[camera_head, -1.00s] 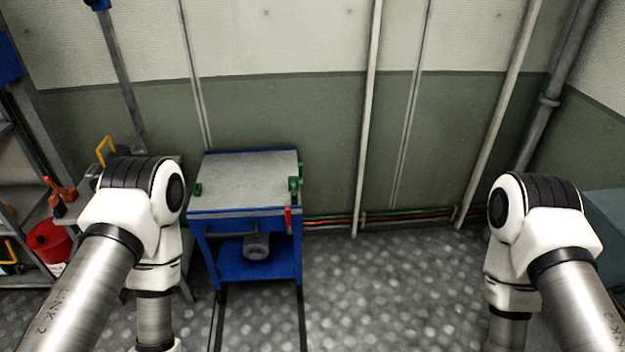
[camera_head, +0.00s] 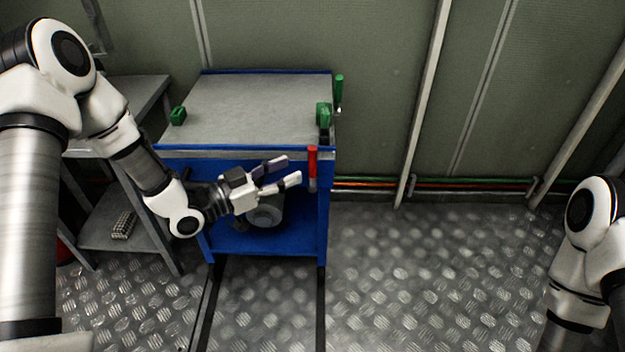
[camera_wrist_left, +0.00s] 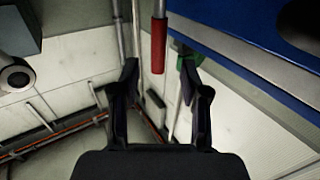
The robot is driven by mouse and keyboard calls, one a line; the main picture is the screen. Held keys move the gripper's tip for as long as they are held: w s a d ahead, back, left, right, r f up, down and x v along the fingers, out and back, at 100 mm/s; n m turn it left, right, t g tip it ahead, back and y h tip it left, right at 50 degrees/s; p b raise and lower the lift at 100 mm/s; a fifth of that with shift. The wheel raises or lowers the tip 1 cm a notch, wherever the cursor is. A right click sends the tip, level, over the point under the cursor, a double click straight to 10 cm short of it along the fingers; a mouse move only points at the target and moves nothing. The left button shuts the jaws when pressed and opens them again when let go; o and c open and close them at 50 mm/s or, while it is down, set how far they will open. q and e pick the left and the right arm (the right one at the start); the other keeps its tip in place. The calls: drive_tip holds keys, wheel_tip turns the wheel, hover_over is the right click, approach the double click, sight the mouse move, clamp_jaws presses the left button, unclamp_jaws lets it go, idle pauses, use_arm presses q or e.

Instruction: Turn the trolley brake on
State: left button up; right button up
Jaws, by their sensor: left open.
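The blue trolley (camera_head: 320,215) with a grey top stands against the wall in the head view. A red-handled lever (camera_head: 312,165), which looks like the brake, hangs at its front right corner. The lever also shows in the left wrist view (camera_wrist_left: 158,47), between and beyond the fingertips. My left gripper (camera_head: 289,171) is open and empty in front of the trolley, just left of the red handle and apart from it. Its fingers show in the left wrist view (camera_wrist_left: 160,82). My right arm is at the right edge of the head view, its gripper out of frame.
Green clamps (camera_head: 323,115) sit on the trolley top's right edge, and another green block (camera_head: 178,116) on its left. A grey cylindrical part (camera_head: 265,212) lies on the lower shelf. A grey shelf table (camera_head: 150,95) stands at left. The patterned floor (camera_head: 430,270) to the right is clear.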

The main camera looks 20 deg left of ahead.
sight(309, 163)
use_arm(q)
drive_tip(key=b+x, duration=0.1)
drive_tip(key=x, duration=0.5)
drive_tip(key=shift+d+b, duration=0.15)
drive_tip(key=shift+b, duration=0.25)
drive_tip(key=shift+w+d+r, duration=0.1)
drive_tip(key=shift+w+d, duration=0.15)
drive_tip(key=shift+w, duration=0.1)
clamp_jaws()
